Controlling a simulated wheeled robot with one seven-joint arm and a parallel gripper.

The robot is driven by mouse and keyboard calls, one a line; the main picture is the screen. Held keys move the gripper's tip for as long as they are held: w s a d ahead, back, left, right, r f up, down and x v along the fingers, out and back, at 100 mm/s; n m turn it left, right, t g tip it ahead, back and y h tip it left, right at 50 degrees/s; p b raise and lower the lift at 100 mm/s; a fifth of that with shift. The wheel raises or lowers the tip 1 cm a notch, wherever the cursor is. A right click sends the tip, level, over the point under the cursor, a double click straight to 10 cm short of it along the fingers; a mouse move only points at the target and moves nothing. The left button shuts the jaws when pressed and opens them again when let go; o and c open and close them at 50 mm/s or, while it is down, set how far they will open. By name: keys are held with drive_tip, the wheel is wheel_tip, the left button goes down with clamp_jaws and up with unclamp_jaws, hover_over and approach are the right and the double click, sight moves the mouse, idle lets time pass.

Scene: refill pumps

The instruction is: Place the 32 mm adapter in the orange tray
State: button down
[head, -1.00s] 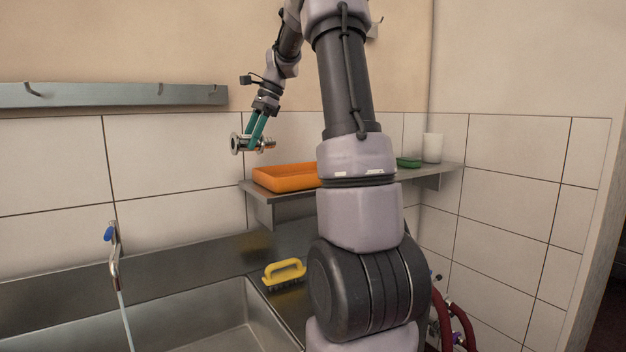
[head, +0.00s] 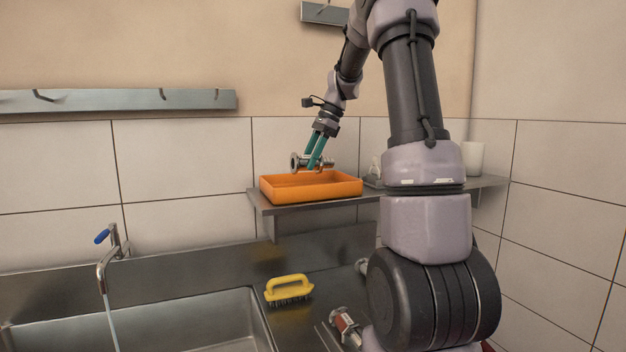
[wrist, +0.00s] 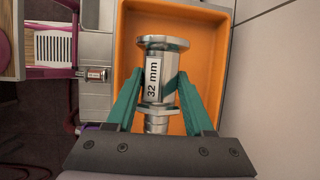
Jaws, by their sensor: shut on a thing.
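The 32 mm adapter (wrist: 163,73) is a shiny metal fitting with a flange at one end and a white "32 mm" label. My gripper (wrist: 155,92) is shut on it, with a teal finger on each side of its body. In the head view the adapter (head: 297,163) lies roughly level in my gripper (head: 314,160), just above the orange tray (head: 310,190). The tray stands on the wall shelf. In the wrist view the tray (wrist: 208,65) spreads beneath the adapter, and its visible floor is bare. Whether the adapter touches the tray is hard to tell.
The metal shelf (head: 262,203) runs along the tiled wall, with a white cup (head: 473,158) farther right. Below are a yellow brush (head: 289,289), a sink (head: 190,325) and a running tap (head: 108,258). Another labelled fitting (wrist: 96,74) lies left of the tray in the wrist view.

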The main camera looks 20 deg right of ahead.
drive_tip(key=shift+f, duration=2.5)
drive_tip(key=shift+f, duration=0.1)
drive_tip(key=shift+c, duration=1.4)
unclamp_jaws()
